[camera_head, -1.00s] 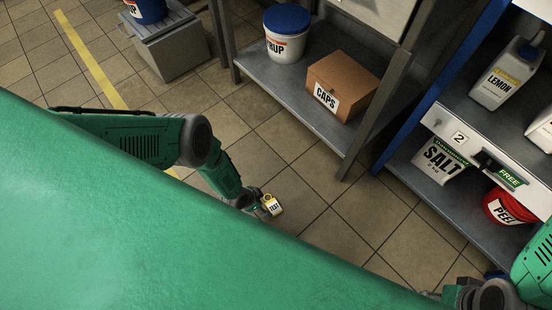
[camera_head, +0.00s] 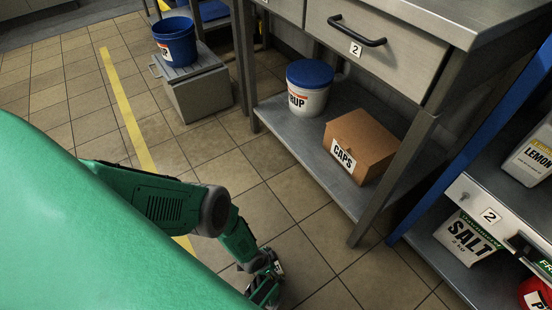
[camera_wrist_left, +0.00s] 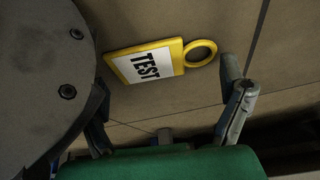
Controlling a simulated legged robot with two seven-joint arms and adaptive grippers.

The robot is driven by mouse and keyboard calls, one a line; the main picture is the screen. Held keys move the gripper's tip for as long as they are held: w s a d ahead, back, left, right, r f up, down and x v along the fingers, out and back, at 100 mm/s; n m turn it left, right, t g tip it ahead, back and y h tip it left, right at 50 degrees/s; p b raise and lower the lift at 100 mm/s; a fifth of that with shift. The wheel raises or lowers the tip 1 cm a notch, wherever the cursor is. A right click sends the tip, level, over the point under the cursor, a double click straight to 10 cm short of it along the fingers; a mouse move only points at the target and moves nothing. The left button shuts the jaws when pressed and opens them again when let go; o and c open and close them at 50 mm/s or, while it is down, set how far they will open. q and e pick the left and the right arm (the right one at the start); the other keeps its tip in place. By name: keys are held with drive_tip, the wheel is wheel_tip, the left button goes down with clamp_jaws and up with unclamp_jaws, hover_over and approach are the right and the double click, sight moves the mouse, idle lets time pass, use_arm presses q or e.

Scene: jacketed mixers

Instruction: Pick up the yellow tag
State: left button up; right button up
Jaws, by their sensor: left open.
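The yellow tag (camera_wrist_left: 151,62) shows in the left wrist view, with a white label reading TEST and a yellow ring at its right end. It appears to lie flat on the tan tiled floor. My left gripper (camera_wrist_left: 166,88) is open, its fingers apart at the left and right below the tag, with nothing held. The gap between fingers and tag is hard to judge. In the head view my left gripper (camera_head: 264,287) is low over the floor and largely hides the tag. My right gripper is not in view.
A steel table's lower shelf (camera_head: 300,150) holds a white bucket (camera_head: 307,94) and a CAPS box (camera_head: 364,145). A rack at right holds a SALT bag (camera_head: 467,238). Floor left of the table is open.

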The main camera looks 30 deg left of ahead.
use_arm(q)
drive_tip(key=shift+s+f, duration=0.3)
drive_tip(key=shift+s, duration=0.45)
drive_tip(key=c, duration=1.1)
drive_tip(key=shift+r, duration=0.1)
drive_tip(key=shift+r+p, duration=0.3)
wheel_tip(320, 180, up, 9)
drive_tip(key=p, duration=0.6)
drive_tip(key=shift+w+r+p, duration=0.2)
drive_tip(key=shift+w+p, duration=0.15)
drive_tip(key=shift+p, duration=0.05)
